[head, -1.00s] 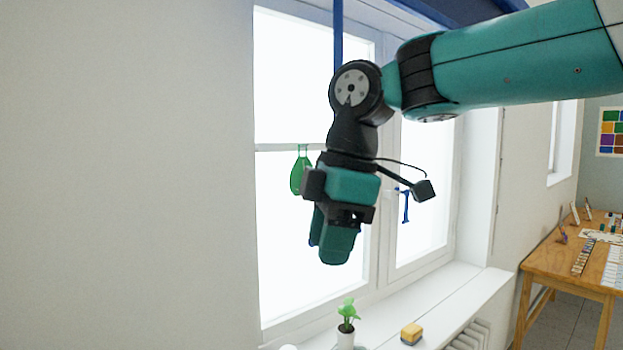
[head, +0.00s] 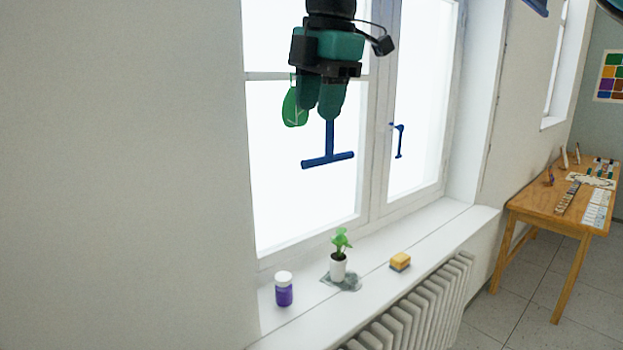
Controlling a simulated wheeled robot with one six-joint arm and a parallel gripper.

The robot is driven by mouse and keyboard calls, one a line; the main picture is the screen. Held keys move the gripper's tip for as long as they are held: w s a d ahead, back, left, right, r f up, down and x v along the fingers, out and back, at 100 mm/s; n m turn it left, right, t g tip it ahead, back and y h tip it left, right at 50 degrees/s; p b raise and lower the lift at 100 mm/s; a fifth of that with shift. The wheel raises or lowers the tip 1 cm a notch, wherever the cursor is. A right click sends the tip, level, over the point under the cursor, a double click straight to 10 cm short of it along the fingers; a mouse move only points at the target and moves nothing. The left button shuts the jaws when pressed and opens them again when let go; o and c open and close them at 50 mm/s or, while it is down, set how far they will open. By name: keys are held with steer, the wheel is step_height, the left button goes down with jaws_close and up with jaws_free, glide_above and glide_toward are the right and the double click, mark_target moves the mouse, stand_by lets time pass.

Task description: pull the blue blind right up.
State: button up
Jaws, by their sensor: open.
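My gripper (head: 319,110) hangs at the top middle of the head view with its fingers pointing down, open. A blue T-shaped pull handle (head: 328,160) shows just below the fingertips, in front of the bright window. Its thin upright stem rises to the right finger and is hidden behind or between the fingers; I cannot tell which. The crossbar is free and tilts slightly up to the right. The blind's cloth cannot be made out in the current view.
A green leaf-shaped ornament (head: 294,105) hangs left of the fingers. A blue window handle (head: 399,140) is to the right. The sill (head: 433,240) holds a potted plant (head: 339,262), a purple jar (head: 284,290) and a sponge (head: 400,261). A wooden table (head: 540,205) stands at right.

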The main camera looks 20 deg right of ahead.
mark_target(312, 160)
steer(key=f, duration=0.2)
steer(key=f+b, duration=0.1)
steer(key=f, duration=0.1)
steer(key=w+f+b, duration=0.1)
steer(key=shift+a+f, duration=0.2)
steer(key=shift+f, duration=0.2)
steer(key=shift+w+a+f+p, duration=0.1)
steer(key=shift+w+f+p, duration=0.1)
steer(key=shift+f, duration=0.4)
steer(key=shift+w+f+p, duration=0.1)
steer(key=shift+f+p, duration=0.05)
steer(key=shift+f, duration=0.45)
jaws_close()
